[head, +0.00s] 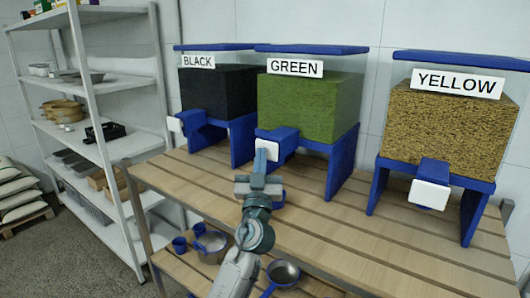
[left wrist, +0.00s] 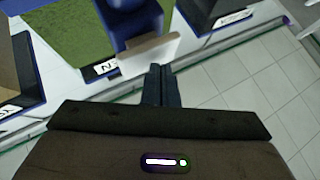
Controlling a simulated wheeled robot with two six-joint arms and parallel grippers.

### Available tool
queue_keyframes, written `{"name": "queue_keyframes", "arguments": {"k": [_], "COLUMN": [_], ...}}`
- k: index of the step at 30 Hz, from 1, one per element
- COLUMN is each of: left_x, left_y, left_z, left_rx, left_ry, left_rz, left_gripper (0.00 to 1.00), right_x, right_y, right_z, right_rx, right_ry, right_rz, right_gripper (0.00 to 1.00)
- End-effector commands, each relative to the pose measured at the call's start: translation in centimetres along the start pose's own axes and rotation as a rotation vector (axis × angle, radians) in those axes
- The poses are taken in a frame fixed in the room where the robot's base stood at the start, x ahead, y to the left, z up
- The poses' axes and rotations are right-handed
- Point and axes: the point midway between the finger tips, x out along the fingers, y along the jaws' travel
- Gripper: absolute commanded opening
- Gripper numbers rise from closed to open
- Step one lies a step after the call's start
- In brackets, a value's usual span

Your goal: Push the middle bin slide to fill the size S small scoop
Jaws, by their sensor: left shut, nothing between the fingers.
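The middle bin, labelled GREEN (head: 310,105), holds green material and stands on a blue stand. Its slide (head: 284,138) is blue with a white front plate (head: 267,149); the plate also shows tilted in the left wrist view (left wrist: 148,55). My left gripper (head: 260,160) is shut and empty, its fingertips right at the plate. The fingertips (left wrist: 161,72) show just by the plate's lower edge in the wrist view; I cannot tell whether they touch. A blue item (head: 280,195), partly hidden behind my gripper, may be a scoop. My right gripper is out of view.
The BLACK bin (head: 215,92) stands left and the YELLOW bin (head: 452,130) right on the slatted wooden table (head: 400,250). Blue cups (head: 180,244), a pot (head: 211,243) and a blue-handled pan (head: 284,272) sit on the lower level. A white shelf rack (head: 110,150) stands left.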

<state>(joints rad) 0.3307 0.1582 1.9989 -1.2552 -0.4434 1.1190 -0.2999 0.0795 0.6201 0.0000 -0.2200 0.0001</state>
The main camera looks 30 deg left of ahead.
Motion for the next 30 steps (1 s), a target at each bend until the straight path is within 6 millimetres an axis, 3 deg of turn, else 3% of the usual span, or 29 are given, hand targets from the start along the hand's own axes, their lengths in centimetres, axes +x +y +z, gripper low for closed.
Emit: {"name": "queue_keyframes", "arguments": {"k": [30], "left_x": [0.85], "left_y": [0.65], "left_z": [0.67], "left_rx": [-0.001], "left_ry": [0.000], "left_rz": [0.000], "left_gripper": [0.00], "right_x": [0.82], "right_y": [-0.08], "right_z": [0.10], "right_rx": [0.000], "right_ry": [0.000], "right_rz": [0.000], "right_gripper": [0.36]}}
